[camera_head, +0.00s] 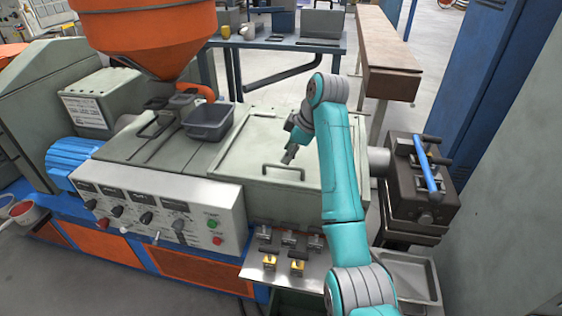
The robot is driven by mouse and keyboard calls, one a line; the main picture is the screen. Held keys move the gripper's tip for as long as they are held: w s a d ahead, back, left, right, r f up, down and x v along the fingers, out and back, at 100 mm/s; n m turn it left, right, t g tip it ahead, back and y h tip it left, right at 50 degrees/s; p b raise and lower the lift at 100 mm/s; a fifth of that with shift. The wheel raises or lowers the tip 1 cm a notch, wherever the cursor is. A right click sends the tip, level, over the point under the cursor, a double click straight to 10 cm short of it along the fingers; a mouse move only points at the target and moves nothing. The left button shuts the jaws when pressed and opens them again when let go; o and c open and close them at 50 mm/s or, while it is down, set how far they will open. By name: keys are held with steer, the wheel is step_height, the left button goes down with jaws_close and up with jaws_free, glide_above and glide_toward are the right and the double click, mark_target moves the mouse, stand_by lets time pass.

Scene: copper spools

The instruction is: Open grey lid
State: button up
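The grey lid (240,150) is a flat pale panel on top of the machine, to the right of a grey tray. It lies flat and closed. A dark bar handle (283,169) stands near its front edge. My gripper (287,160) is at the end of my teal arm, just above and behind the right part of the handle. The fingers look small and dark here, and I cannot tell whether they are open or touch the handle. My arm covers the right part of the lid.
A control panel (165,212) faces front. A dark block with a blue-handled lever (425,165) stands right of my arm. A metal shelf with clamps (285,285) juts out below.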

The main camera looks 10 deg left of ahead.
mark_target(283, 167)
steer(key=x, duration=0.5)
steer(key=shift+w+f, duration=0.15)
steer(key=shift+f, duration=0.25)
jaws_close()
